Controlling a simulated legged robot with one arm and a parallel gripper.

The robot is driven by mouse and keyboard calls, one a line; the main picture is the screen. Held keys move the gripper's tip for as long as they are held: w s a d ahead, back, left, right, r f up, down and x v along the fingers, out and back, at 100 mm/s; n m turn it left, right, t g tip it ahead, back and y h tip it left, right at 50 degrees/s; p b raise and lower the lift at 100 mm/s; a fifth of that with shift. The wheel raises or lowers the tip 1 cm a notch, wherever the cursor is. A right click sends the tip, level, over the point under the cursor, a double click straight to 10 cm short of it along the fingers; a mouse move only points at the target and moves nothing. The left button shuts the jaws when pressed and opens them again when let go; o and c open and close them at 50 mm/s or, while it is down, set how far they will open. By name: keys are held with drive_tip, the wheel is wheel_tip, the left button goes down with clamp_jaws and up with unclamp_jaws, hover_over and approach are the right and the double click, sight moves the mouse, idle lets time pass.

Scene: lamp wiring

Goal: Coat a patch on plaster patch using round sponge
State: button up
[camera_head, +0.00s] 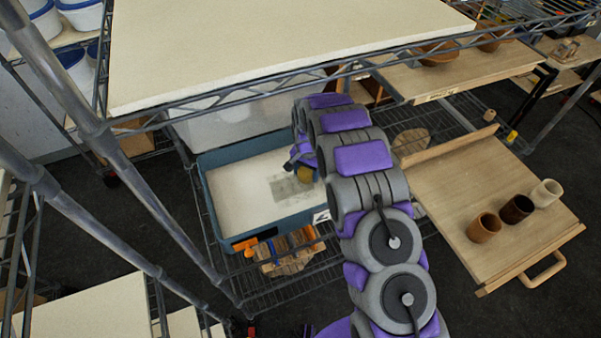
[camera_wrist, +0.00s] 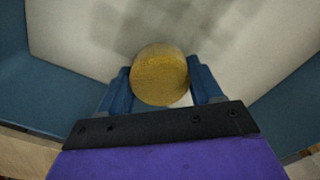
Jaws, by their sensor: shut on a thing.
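The round sponge (camera_wrist: 160,76) is a yellow-brown disc between the two blue fingers of my gripper (camera_wrist: 160,84), which is shut on it. In the head view the sponge (camera_head: 304,174) shows small below my gripper (camera_head: 301,161), over the right part of a blue tray (camera_head: 215,217). The tray holds a flat white plaster surface (camera_head: 237,197). A darker grey patch (camera_head: 279,189) shows on the plaster, just left of and below the sponge. In the wrist view the white plaster (camera_wrist: 75,38) lies beyond the sponge with blurred dark marks. I cannot tell whether the sponge touches it.
The tray sits on a wire shelf under a wide cream board (camera_head: 270,45). Wooden blocks (camera_head: 285,250) lie in front of the tray. At right, a wooden tray (camera_head: 455,200) with a handle carries several cups (camera_head: 516,208). Metal posts (camera_head: 150,200) stand at left.

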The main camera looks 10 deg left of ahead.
sight(268, 186)
drive_tip(key=shift+w+d, duration=0.35)
drive_tip(key=shift+d, duration=0.2)
drive_tip(key=shift+w+a+f, duration=0.15)
drive_tip(key=shift+w+a, duration=0.4)
drive_tip(key=shift+w, duration=0.3)
drive_tip(key=shift+s+a, duration=0.75)
drive_tip(key=shift+a, duration=0.3)
drive_tip(key=shift+s+a+r, duration=0.1)
drive_tip(key=shift+s+a, duration=0.35)
drive_tip(key=shift+a, duration=0.4)
drive_tip(key=shift+s+a+r, duration=0.1)
drive_tip(key=shift+s+a, duration=0.4)
drive_tip(key=shift+a, duration=0.4)
drive_tip(key=shift+s+a, duration=0.45)
drive_tip(key=shift+a, duration=0.4)
drive_tip(key=shift+s+a+f, duration=0.1)
drive_tip(key=shift+s+a, duration=0.45)
drive_tip(key=shift+a, duration=0.3)
drive_tip(key=shift+s+a+f, duration=0.1)
drive_tip(key=shift+s+a, duration=0.5)
drive_tip(key=shift+a, duration=0.25)
drive_tip(key=shift+s+a, duration=0.55)
drive_tip(key=shift+a, duration=0.3)
drive_tip(key=shift+r, duration=0.1)
drive_tip(key=shift+w+a+r, duration=0.1)
drive_tip(key=shift+a+r, duration=0.05)
drive_tip(key=shift+r, duration=0.8)
drive_tip(key=shift+r+p, duration=0.45)
drive_tip(key=shift+r, duration=1.55)
